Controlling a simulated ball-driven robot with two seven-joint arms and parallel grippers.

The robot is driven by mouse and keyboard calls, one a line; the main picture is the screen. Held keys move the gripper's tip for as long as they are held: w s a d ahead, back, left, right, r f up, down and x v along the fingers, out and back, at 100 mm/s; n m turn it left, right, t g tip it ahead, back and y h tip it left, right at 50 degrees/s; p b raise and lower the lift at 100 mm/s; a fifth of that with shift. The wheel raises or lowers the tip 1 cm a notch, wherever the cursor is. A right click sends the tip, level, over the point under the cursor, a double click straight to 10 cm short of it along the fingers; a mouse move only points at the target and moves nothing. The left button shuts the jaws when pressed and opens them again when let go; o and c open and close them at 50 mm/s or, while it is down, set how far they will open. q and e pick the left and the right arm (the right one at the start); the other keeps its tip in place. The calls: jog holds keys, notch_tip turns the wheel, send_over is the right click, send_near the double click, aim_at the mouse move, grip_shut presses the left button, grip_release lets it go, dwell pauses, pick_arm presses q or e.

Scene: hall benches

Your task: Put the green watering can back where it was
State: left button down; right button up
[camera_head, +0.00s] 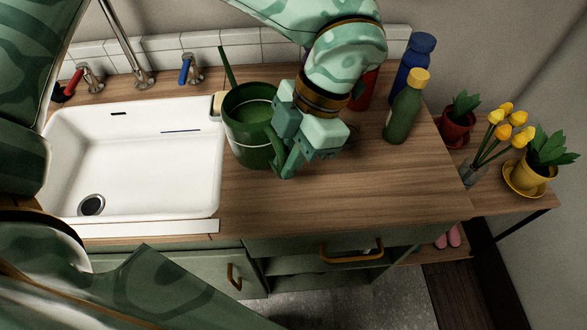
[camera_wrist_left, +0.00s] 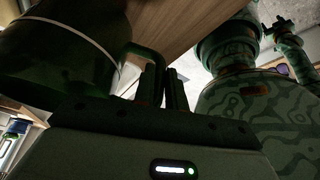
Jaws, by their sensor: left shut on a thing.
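The dark green watering can (camera_head: 246,135) is upright at the right edge of the white sink, with its thin spout pointing up and back. I cannot tell whether its base touches the wooden counter (camera_head: 345,195). My left gripper (camera_head: 284,160) is shut on the can's handle, on the side away from the sink. In the left wrist view the can (camera_wrist_left: 60,55) is large and dark at upper left, and its handle runs to the fingers (camera_wrist_left: 162,88). My right gripper is not in view.
The sink (camera_head: 150,150) is empty. A green bottle with a yellow cap (camera_head: 404,110), a blue bottle (camera_head: 415,62) and a partly hidden red item (camera_head: 365,90) stand behind my gripper. Potted plants (camera_head: 457,125) and yellow tulips (camera_head: 497,130) are at right. The front counter right of the can is clear.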

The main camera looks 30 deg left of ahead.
pick_arm(q)
jog(key=f, duration=0.2)
jog(key=f+b, duration=0.1)
jog(key=shift+w+d+f, duration=0.2)
jog(key=shift+f, duration=0.2)
jog(key=shift+s+r, duration=0.1)
jog(key=c, duration=1.4)
grip_release()
jog(key=shift+c, duration=0.2)
jog(key=p+v, duration=0.3)
jog(key=v, duration=0.9)
